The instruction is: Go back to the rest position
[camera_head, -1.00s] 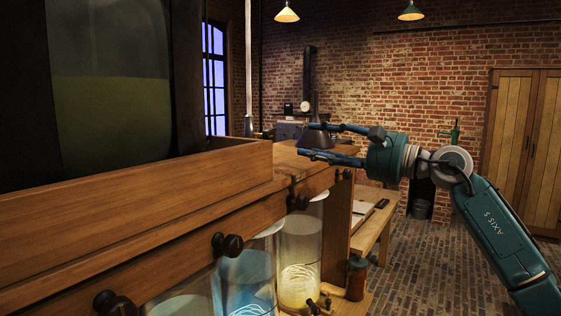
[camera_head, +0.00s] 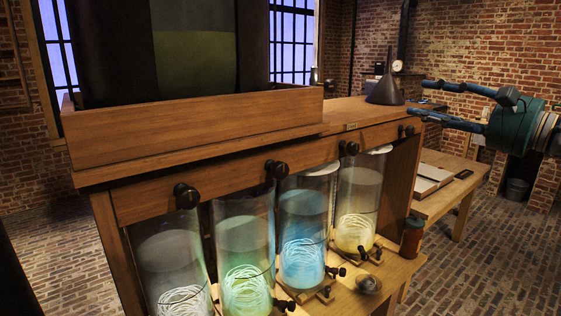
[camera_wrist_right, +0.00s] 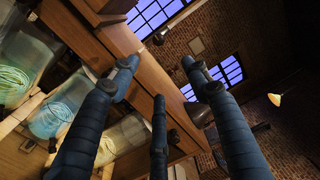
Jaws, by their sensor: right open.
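My right gripper (camera_head: 425,101) is at the right of the head view, its blue fingers spread and empty. It points left toward the right end of the wooden cabinet (camera_head: 200,145), close to a dark funnel (camera_head: 384,88) on the cabinet top. From this angle I cannot tell how far the fingertips are from the cabinet. In the right wrist view the fingers (camera_wrist_right: 155,75) are apart with nothing between them, and the cabinet edge and glass jars lie beyond. My left gripper does not show.
Glass jars with glowing coils, such as the green one (camera_head: 246,250) and the blue one (camera_head: 303,235), stand under the cabinet. Black knobs (camera_head: 277,169) stick out of its front. A low wooden bench (camera_head: 440,203) stands to the right. The brick floor (camera_head: 480,265) at lower right is clear.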

